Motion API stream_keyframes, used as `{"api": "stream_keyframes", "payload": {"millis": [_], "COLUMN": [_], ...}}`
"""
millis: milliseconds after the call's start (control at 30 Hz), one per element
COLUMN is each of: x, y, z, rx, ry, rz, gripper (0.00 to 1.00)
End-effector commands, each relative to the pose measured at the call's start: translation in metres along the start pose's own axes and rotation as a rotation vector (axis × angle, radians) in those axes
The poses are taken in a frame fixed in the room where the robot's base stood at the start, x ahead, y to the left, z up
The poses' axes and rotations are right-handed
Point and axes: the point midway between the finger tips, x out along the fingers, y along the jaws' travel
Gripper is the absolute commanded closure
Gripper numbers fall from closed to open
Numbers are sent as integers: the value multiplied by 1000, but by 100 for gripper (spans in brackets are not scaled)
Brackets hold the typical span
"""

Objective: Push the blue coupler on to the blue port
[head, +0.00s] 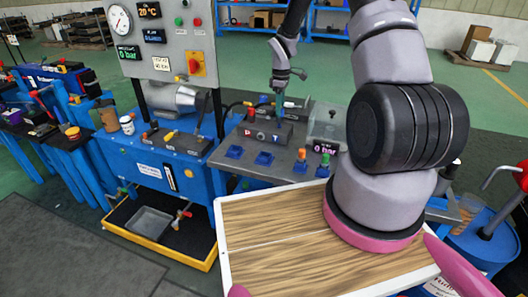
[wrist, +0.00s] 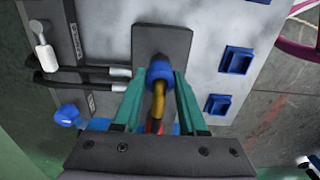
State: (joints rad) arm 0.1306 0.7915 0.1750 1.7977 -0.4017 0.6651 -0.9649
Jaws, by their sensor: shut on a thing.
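My gripper (wrist: 160,75) has its green fingers on either side of the blue coupler (wrist: 159,70) and is shut on it. A yellow-brown hose (wrist: 158,100) runs from the coupler back between the fingers. The coupler's far end is against or just in front of a dark grey plate (wrist: 163,38). The blue port is not visible, and I cannot tell whether the coupler touches it. In the head view my gripper (head: 281,88) is small, above the back of the grey bench top; the coupler is not clear there.
Blue holders (wrist: 237,60) sit on the grey top at right. Black hoses (wrist: 85,73) and a blue knob (wrist: 67,114) lie at left. A port block (head: 265,134) stands on the bench (head: 210,162). A gauge panel (head: 160,40) stands at left, and a wooden-topped tray (head: 270,240) in front.

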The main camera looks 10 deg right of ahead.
Motion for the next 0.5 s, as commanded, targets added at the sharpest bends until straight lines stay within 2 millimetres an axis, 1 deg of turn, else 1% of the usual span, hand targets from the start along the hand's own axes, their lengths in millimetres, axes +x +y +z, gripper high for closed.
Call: {"api": "stream_keyframes", "payload": {"millis": [500], "x": [12], "y": [0], "z": [0], "rx": [-1], "ry": [0], "rz": [0], "gripper": [100]}}
